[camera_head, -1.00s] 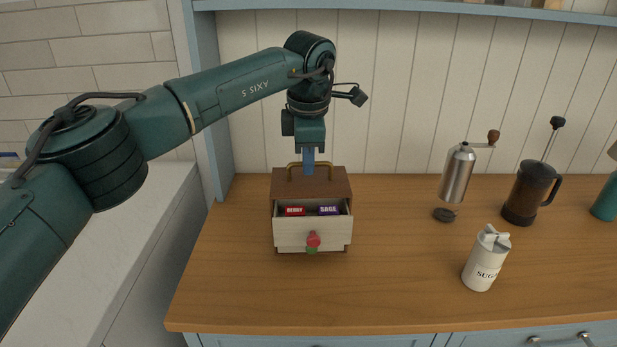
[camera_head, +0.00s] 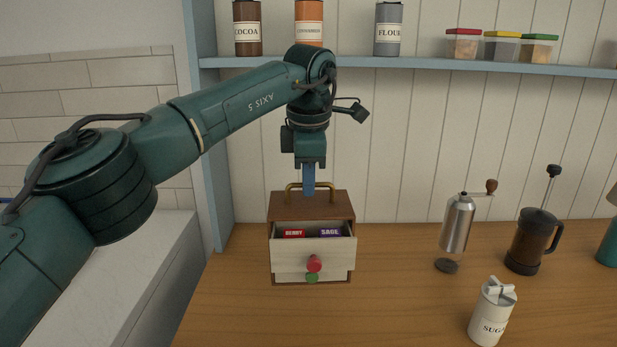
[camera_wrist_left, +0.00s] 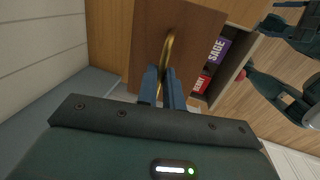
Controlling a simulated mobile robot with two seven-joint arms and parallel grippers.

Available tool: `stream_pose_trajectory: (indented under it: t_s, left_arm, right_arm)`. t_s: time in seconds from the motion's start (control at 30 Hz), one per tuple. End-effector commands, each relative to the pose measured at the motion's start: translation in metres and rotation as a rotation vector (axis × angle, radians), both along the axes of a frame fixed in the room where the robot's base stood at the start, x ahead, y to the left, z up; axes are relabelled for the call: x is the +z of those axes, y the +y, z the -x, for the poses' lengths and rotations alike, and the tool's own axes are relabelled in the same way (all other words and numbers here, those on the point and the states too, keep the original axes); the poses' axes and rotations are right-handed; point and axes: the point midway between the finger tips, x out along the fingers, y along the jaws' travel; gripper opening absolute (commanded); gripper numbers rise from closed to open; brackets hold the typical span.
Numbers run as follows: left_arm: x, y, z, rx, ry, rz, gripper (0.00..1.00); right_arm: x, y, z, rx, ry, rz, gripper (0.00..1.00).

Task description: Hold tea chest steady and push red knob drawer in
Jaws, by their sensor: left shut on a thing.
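The brown wooden tea chest (camera_head: 311,206) stands on the counter with its brass handle (camera_head: 291,187) on top. Its upper drawer (camera_head: 290,258), with the red knob (camera_head: 314,264), is pulled out. Red BERRY (camera_head: 294,234) and purple SAGE (camera_head: 330,233) packets show inside. Below is the green knob (camera_head: 312,278), its drawer front mostly hidden by the open one. My left gripper (camera_head: 308,191) comes down from above, shut on the brass handle. The wrist view shows the fingers (camera_wrist_left: 163,88) around the handle (camera_wrist_left: 168,50). My right gripper cannot be made out.
Right of the chest stand a coffee grinder (camera_head: 457,225), a French press (camera_head: 527,242) and a white sugar canister (camera_head: 491,314). A blue shelf (camera_head: 420,65) with canisters runs above. The wooden counter (camera_head: 250,315) in front of the chest looks clear.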

Motion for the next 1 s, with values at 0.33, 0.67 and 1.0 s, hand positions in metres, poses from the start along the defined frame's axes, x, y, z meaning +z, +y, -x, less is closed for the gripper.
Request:
stream_pose_trajectory:
  t_s: [0.33,0.67,1.0]
  left_arm:
    - [-0.018,0.001,0.0,0.001,-0.001,0.0,0.0]
    - [-0.033,0.0,0.0,0.0,-0.003,0.001,0.0]
    - [-0.05,0.0,0.0,0.001,-0.001,0.001,0.0]
  right_arm:
    - [-0.011,-0.001,0.0,0.001,0.001,0.004,0.69]
    - [-0.018,-0.001,0.0,0.001,0.001,0.004,0.69]
    - [-0.025,-0.001,-0.002,0.001,-0.004,0.004,0.69]
